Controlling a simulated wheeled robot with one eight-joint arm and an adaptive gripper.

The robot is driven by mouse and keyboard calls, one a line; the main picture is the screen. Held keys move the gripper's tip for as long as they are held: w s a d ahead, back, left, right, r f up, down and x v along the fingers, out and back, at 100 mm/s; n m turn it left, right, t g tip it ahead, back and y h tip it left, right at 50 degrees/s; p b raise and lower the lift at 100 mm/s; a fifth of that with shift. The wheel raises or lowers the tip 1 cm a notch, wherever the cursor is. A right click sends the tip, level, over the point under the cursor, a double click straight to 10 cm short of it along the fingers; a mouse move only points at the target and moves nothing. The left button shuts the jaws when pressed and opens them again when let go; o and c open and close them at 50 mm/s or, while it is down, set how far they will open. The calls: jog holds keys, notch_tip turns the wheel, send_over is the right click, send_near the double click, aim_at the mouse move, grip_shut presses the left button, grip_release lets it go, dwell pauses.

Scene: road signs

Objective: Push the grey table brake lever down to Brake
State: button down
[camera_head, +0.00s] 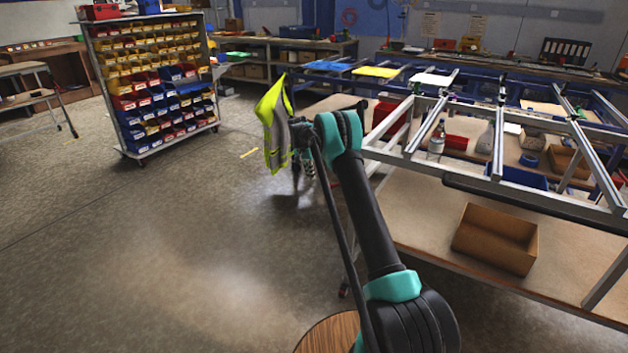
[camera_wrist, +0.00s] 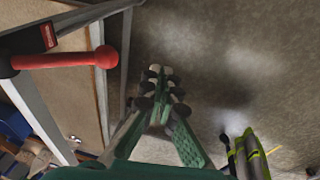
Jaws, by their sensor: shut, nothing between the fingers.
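The brake lever (camera_wrist: 62,60) shows in the wrist view at the upper left as a red bar with a round red knob at its right end. It lies nearly level across the picture, by the grey table's frame (camera_wrist: 45,118). A small red label (camera_wrist: 48,36) sits just above it; its text is too small to read. My gripper (camera_wrist: 160,74) is shut and empty, to the right of the knob and apart from it, over the floor. In the head view my gripper (camera_head: 309,178) is partly behind my arm, left of the grey table (camera_head: 474,184). I cannot make out the lever there.
A yellow safety vest (camera_head: 272,125) hangs beside my arm and shows at the lower right of the wrist view (camera_wrist: 256,158). A cardboard box (camera_head: 495,238) sits on the table's lower shelf. A bin rack (camera_head: 150,80) stands back left. The floor at left is clear.

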jog(key=w+a+r, duration=0.3)
jog(key=a+r, duration=0.1)
jog(key=a, duration=0.2)
jog(key=shift+a+r, duration=0.2)
jog(key=shift+r, duration=0.1)
jog(key=s+d+r+n+t+y, duration=0.1)
jog(key=s+d+r, duration=0.35)
jog(key=s, duration=0.45)
jog(key=s+d+r+n, duration=0.25)
jog(key=s+r, duration=0.25)
jog(key=s, duration=0.3)
jog(key=s+d+r+n+t+y, duration=0.1)
jog(key=s+d+r, duration=0.35)
jog(key=s, duration=0.45)
jog(key=s+d+f+n, duration=0.1)
jog(key=s+f, duration=0.2)
jog(key=s, duration=0.8)
jog(key=s+d+f+t, duration=0.1)
jog(key=s+f, duration=0.2)
jog(key=s, duration=0.9)
jog(key=s+d+f+n, duration=0.1)
jog(key=s+d+f, duration=0.1)
jog(key=s, duration=1)
jog(key=shift+s+f+n+t, duration=0.2)
jog(key=shift+f+n+t, duration=0.1)
jog(key=shift+f+n, duration=0.1)
